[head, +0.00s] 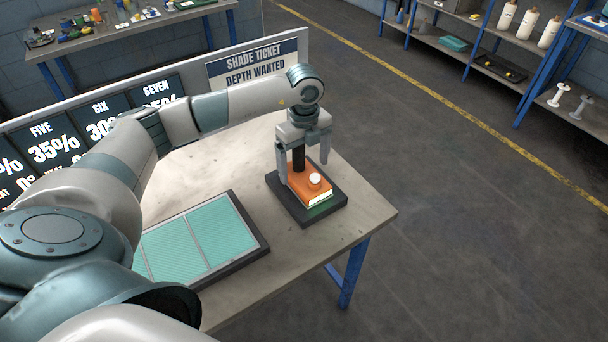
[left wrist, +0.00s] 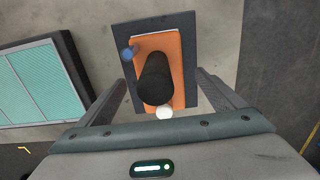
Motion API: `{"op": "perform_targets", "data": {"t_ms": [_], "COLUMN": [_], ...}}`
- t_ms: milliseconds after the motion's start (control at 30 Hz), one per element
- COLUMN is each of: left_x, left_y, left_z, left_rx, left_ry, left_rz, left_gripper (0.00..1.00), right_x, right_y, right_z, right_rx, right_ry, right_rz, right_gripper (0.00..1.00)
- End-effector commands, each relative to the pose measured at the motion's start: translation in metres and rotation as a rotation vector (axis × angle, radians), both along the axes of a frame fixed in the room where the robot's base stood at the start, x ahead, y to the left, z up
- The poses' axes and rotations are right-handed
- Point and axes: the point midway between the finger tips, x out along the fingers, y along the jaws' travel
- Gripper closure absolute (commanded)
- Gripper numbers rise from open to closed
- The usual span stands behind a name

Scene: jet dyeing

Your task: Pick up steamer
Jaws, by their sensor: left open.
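The steamer has an orange body (head: 311,189) with a dark upright handle and a white knob, and sits on a dark pad (head: 333,204) near the table's right corner. In the left wrist view its black handle (left wrist: 155,78) points up at the camera from the orange body (left wrist: 169,46). My left gripper (head: 303,173) points down over the steamer, its fingers open on either side of the handle. The left wrist view shows a gap between each finger and the handle. My right gripper is not in view.
A framed teal panel (head: 196,238) lies left of the steamer on the table (head: 364,208). Sign boards (head: 57,141) stand along the table's back edge. Shelves with bottles (head: 527,24) are at the far right. Bare table surrounds the pad.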

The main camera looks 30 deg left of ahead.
Motion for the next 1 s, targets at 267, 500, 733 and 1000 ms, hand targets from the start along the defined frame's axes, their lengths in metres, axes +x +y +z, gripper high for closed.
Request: {"op": "perform_targets", "data": {"t_ms": [267,500,733,1000], "left_x": [-0.001,0.000,0.000,0.000], "left_y": [0.000,0.000,0.000,0.000], "left_z": [-0.027,-0.030,-0.030,-0.030], "left_rx": [-0.001,0.000,0.000,0.000], "left_ry": [0.001,0.000,0.000,0.000], "left_rz": [0.001,0.001,0.001,0.001], "left_gripper": [0.11,0.11,0.11,0.66], "right_x": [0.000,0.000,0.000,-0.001], "right_y": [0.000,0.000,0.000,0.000], "right_z": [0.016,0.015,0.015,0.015], "right_rx": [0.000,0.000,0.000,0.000], "right_ry": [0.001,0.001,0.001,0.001], "right_rz": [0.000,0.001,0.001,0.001], "right_gripper": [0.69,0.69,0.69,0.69]}}
